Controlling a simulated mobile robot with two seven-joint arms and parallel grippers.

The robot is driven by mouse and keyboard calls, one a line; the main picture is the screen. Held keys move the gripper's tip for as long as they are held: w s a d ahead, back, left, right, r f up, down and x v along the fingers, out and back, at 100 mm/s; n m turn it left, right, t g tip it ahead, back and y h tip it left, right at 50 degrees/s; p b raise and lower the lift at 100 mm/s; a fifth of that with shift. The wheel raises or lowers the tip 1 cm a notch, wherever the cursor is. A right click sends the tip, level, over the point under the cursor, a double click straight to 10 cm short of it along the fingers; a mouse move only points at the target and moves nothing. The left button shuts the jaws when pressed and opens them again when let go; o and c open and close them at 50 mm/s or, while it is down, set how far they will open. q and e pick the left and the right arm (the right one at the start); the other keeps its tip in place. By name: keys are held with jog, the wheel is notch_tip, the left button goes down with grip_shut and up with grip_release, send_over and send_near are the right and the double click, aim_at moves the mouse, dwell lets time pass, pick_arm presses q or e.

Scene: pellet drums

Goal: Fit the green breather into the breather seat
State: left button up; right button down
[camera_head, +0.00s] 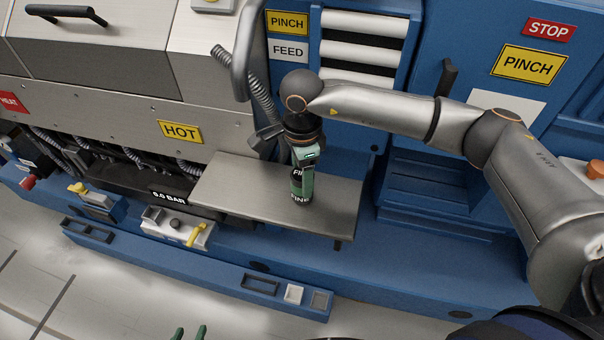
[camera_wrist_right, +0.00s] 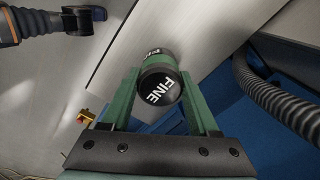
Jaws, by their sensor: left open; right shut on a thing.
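The green breather (camera_head: 301,187) is a small cylinder with a black end cap lettered FINE. My right gripper (camera_head: 304,168) is shut on it, pointing down over the steel shelf. In the right wrist view the breather (camera_wrist_right: 158,80) sits between the two green fingers, its FINE end facing the camera. I cannot tell whether its far end touches the shelf. I cannot make out the breather seat.
The bare steel shelf (camera_head: 238,190) juts from the blue machine. A ribbed hose (camera_head: 262,95) hangs close behind my right gripper. The floor at lower left is clear.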

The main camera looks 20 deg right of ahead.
jog(key=shift+f, duration=0.1)
jog(key=shift+c, duration=0.7)
grip_release()
